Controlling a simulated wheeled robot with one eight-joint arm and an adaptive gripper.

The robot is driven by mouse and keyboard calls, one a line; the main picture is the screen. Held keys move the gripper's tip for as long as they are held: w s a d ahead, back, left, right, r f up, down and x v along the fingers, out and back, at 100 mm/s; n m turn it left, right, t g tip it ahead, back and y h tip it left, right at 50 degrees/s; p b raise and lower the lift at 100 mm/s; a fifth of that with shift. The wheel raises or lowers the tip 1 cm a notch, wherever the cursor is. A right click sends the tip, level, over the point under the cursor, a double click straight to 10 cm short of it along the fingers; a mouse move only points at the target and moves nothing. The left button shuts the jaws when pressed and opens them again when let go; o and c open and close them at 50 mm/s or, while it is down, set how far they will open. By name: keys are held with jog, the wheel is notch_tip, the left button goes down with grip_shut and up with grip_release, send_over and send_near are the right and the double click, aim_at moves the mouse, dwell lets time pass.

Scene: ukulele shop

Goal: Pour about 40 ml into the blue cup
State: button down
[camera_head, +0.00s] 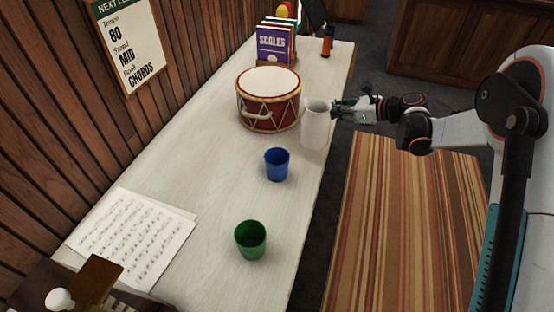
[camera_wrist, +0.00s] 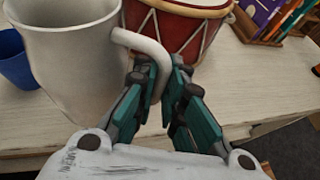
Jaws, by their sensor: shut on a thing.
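A white pitcher (camera_head: 315,126) stands upright at the right edge of the table, beside the drum. My gripper (camera_head: 338,108) reaches it from the right. In the wrist view the pitcher (camera_wrist: 70,55) fills the upper left, and my gripper (camera_wrist: 160,78) is shut on its handle (camera_wrist: 146,45). The blue cup (camera_head: 277,164) stands upright on the table, nearer than the pitcher and to its left. The blue cup (camera_wrist: 15,60) is partly hidden behind the pitcher in the wrist view. What the pitcher holds cannot be seen.
A green cup (camera_head: 251,240) stands nearer on the table (camera_head: 195,165). A red drum (camera_head: 268,100) is close to the pitcher's left. Sheet music (camera_head: 130,236) lies at the left. Books (camera_head: 275,44) and a dark bottle (camera_head: 327,43) stand at the far end.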

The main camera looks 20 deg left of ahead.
jog(key=shift+s+a+f+n+g+b, duration=0.3)
jog(key=shift+a+f+n+g, duration=0.3)
jog(key=shift+a, duration=0.8)
jog(key=shift+s+a+f+n+g+b, duration=0.25)
jog(key=shift+s+a+f+n+g, duration=0.35)
jog(key=shift+a, duration=0.85)
jog(key=shift+s+a+f+n+g+b, duration=0.25)
jog(key=shift+a+f+n+g, duration=0.4)
jog(key=shift+a, duration=0.75)
jog(key=shift+r, duration=0.1)
jog(key=s+r+n+t+p, duration=0.6)
jog(key=s+r+n, duration=0.2)
jog(key=s+r, duration=0.2)
notch_tip(320, 180, up, 2)
jog(key=shift+a+r+n+t, duration=0.1)
jog(key=shift+a+n+t, duration=0.15)
jog(key=shift+n+t, duration=0.1)
jog(key=shift+s+n, duration=0.3)
